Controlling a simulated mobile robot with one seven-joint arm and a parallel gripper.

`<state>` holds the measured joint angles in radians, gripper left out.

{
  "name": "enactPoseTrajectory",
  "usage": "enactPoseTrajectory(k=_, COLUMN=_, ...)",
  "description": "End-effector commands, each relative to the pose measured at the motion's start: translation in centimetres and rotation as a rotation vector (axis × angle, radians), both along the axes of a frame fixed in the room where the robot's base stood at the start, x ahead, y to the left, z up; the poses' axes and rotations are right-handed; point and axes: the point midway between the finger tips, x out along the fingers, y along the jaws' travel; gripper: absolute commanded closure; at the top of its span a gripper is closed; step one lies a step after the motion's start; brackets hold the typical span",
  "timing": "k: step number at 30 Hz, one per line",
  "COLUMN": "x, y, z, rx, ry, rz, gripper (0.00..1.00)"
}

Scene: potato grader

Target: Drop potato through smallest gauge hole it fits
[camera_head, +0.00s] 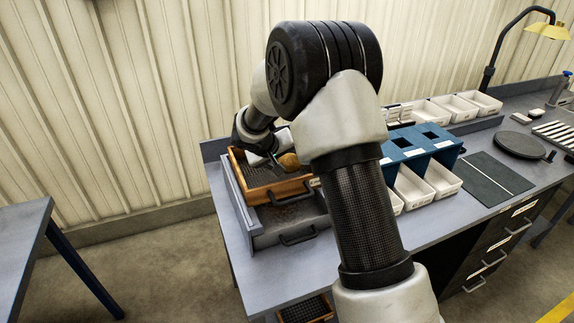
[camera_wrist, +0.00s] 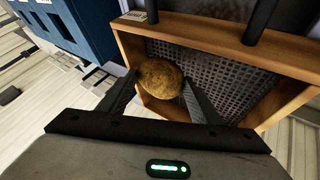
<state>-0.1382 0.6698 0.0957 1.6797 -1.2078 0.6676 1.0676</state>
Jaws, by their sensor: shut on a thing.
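A brown, roundish potato (camera_wrist: 160,79) sits between the two fingers of my gripper (camera_wrist: 163,84) in the wrist view. The fingers are shut on it. It also shows in the head view (camera_head: 289,160), beside my gripper (camera_head: 283,153), over the right part of a wooden tray. The blue gauge stand (camera_head: 421,143) with square holes in its top is to the right, partly hidden by my arm. Part of it shows at the upper left of the wrist view (camera_wrist: 88,28). White bins (camera_head: 440,178) stand beneath it.
The wooden tray (camera_head: 283,189) has a perforated floor and rests on a grey drawer-like box (camera_head: 275,238) with handles. White bins (camera_head: 466,102) line the back. A dark mat (camera_head: 484,180), a round black plate (camera_head: 520,144) and a lamp (camera_head: 548,31) are further right.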

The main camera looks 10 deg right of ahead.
Motion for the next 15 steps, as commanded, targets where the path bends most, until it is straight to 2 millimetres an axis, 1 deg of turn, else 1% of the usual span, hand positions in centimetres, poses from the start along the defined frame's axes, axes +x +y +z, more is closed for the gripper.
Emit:
enactPoseTrajectory(k=1, x=0.0, y=0.0, z=-0.8, rx=-0.001, ry=0.003, rz=0.001, gripper=0.81)
enactPoseTrajectory(k=4, x=0.0, y=0.0, z=-1.7, rx=0.000, ry=0.001, rz=0.001, gripper=0.81)
enactPoseTrajectory(k=15, x=0.0, y=0.0, z=-2.1, rx=0.000, ry=-0.002, rz=0.000, gripper=0.81)
